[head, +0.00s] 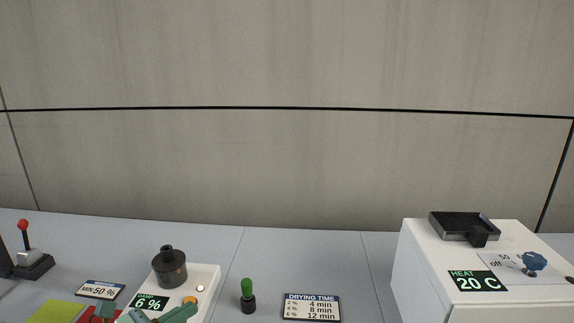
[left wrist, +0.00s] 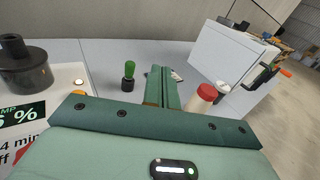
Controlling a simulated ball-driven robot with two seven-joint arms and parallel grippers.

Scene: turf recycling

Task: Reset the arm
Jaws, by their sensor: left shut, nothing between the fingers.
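My left gripper (head: 176,314) shows only in part at the bottom edge of the head view, as green pieces in front of the white 6 % meter (head: 208,282). In the left wrist view its two green fingers (left wrist: 161,88) lie side by side, shut with nothing between them. A green-handled black peg (head: 247,297) stands upright on the grey table to the right of the meter. It also shows in the left wrist view (left wrist: 128,75), left of the fingers. My right gripper is in neither view.
The meter carries a black knobbed weight (head: 168,268). A DRYING TIME sign (head: 311,307) lies right of the peg. A white heater box (head: 420,255) reads 20 C and bears a black tray (head: 462,222). A red-balled lever (head: 24,240) stands far left. The table behind the peg is clear.

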